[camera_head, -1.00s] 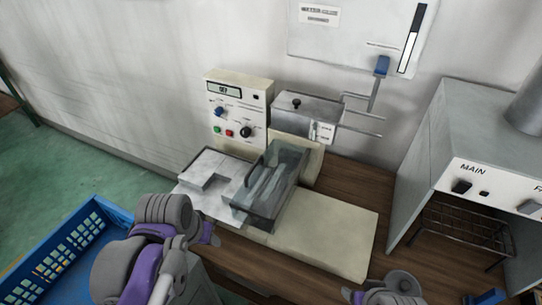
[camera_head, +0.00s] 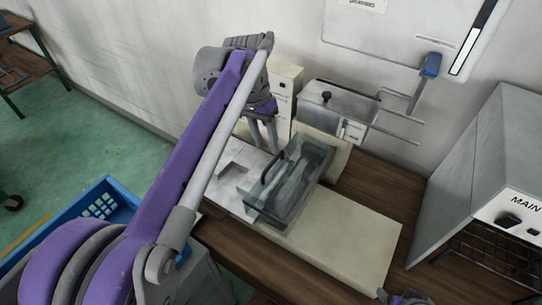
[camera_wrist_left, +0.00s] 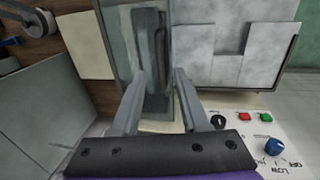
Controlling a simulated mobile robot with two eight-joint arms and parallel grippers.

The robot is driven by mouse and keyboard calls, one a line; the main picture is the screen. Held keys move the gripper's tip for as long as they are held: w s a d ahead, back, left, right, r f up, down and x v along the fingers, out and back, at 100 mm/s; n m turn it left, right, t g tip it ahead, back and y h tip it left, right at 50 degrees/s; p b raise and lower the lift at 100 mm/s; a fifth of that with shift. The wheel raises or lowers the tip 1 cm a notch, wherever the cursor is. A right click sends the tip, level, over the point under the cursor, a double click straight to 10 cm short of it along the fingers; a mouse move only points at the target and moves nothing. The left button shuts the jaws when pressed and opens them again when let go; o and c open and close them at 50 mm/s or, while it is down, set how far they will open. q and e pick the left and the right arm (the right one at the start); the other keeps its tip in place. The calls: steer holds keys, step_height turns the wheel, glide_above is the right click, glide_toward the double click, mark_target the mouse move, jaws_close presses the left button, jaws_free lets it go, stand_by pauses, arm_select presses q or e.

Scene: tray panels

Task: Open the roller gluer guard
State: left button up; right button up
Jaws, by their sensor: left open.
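The roller gluer guard (camera_head: 312,160) is a clear, smoky box with dark edges, lying down over the rollers on the cream machine base (camera_head: 345,240). A dark handle bar (camera_head: 278,168) runs along its left side. My left gripper (camera_head: 263,136) is open and empty, pointing down above and behind the guard, near the control box. In the left wrist view, the open fingers (camera_wrist_left: 159,80) point toward the guard (camera_wrist_left: 118,40), with a dark bar between them; I cannot tell whether they touch. Only a small part of my right arm shows at the bottom edge.
The control box (camera_head: 287,78) is partly hidden by my left arm; its knobs and buttons show in the wrist view (camera_wrist_left: 240,120). A metal unit (camera_head: 335,108) stands behind. A grey MAIN cabinet (camera_head: 470,150) is at right, a blue crate (camera_head: 110,195) at left.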

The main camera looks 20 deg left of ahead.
mark_target(271, 163)
arm_select(q)
steer(key=f, duration=0.2)
steer(key=d+f, duration=0.1)
steer(key=f, duration=0.2)
steer(key=shift+f, duration=0.1)
jaws_close()
stand_by(1.3)
